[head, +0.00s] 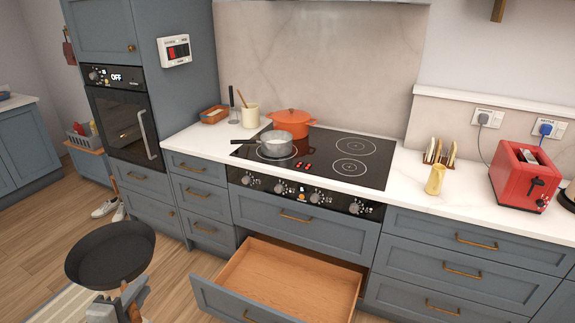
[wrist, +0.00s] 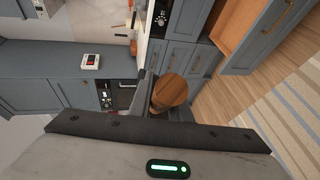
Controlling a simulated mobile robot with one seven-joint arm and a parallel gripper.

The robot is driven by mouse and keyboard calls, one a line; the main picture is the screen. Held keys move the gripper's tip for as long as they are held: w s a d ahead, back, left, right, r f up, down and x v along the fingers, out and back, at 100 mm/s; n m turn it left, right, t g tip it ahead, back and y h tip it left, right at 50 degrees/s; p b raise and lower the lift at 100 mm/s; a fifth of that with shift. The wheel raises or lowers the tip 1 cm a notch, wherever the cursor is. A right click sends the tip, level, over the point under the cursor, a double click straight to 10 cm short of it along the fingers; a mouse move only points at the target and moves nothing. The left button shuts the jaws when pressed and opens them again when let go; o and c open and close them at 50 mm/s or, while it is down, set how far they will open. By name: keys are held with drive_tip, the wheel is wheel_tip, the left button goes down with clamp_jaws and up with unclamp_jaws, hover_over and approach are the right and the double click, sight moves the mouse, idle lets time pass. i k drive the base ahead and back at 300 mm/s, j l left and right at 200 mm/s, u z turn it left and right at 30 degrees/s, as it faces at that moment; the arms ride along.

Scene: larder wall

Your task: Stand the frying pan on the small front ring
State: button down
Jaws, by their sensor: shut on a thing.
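The black frying pan (head: 110,252) is in the air at the lower left of the head view, open side up, in front of the cabinets. My gripper (head: 120,298) is shut on its handle. In the wrist view my gripper (wrist: 168,108) has the wooden handle (wrist: 170,92) between its fingers; the pan's bowl is not visible there. The black hob (head: 318,178) is set in the white worktop. Its front right ring (head: 349,167) looks the smaller front one and is bare. A grey saucepan (head: 274,146) stands on the front left ring.
An orange lidded pot (head: 291,122) stands at the hob's back left. The rear right ring (head: 356,146) is bare. A wooden drawer (head: 288,277) stands open below the hob, jutting into the floor space. A yellow jug (head: 435,180) and red toaster (head: 524,175) stand to the right.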

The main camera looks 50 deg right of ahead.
sight(352, 176)
drive_tip(key=k+l+z, duration=0.1)
drive_tip(key=l+z, duration=0.25)
drive_tip(key=k+l+z, duration=0.1)
drive_tip(key=l+z, duration=0.25)
drive_tip(key=i+l+z, duration=0.1)
drive_tip(key=l+z, duration=0.2)
drive_tip(key=i+l+z, duration=0.1)
drive_tip(key=l+z, duration=0.2)
